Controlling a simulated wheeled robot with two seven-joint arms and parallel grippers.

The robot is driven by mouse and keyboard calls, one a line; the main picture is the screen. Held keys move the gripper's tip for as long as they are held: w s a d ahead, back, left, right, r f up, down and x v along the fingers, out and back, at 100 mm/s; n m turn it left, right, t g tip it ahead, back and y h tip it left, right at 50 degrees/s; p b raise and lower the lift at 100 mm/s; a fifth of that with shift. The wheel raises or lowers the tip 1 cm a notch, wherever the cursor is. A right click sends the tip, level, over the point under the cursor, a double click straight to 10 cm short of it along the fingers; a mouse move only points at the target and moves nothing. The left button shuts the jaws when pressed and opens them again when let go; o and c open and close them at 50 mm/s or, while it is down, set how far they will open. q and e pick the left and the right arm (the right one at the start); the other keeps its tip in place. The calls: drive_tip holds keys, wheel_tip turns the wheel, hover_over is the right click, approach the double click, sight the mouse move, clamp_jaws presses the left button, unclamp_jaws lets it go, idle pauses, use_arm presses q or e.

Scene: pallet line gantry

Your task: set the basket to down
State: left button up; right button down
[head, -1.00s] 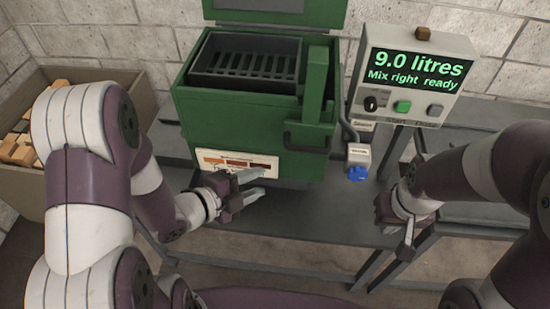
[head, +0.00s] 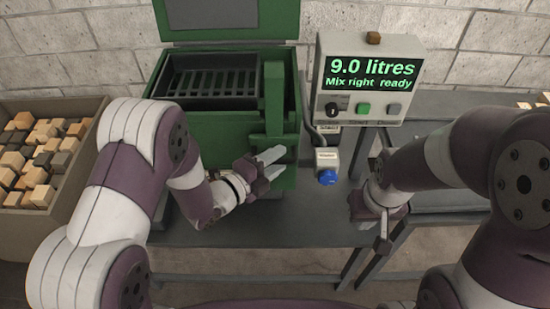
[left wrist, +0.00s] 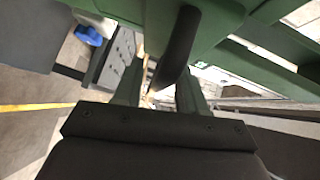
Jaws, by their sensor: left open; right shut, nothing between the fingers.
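A dark slatted basket (head: 212,82) sits in the open top of the green machine (head: 222,128). A tall green arm (head: 274,95) stands at the machine's right side. My left gripper (head: 272,163) is open in front of the machine's lower right front. In the left wrist view, a dark curved handle (left wrist: 179,48) comes down close to the space between my left fingers (left wrist: 160,92). I cannot tell whether they touch it. My left forearm hides part of the machine's front. My right gripper (head: 383,240) is shut and empty, pointing down right of the machine.
A control box (head: 368,80) reads "9.0 litres, Mix right ready" and has a black knob and buttons. A blue knob (head: 326,177) on a white fitting is just right of my left gripper. A bin (head: 50,205) of blocks stands left. The grey bench (head: 300,225) front is clear.

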use_arm(q)
clamp_jaws()
wheel_tip(320, 180, down, 14)
drive_tip(key=b, duration=1.3)
drive_tip(key=shift+s, duration=0.15)
unclamp_jaws()
drive_tip(key=shift+r, duration=0.15)
drive_tip(key=shift+a+r, duration=0.1)
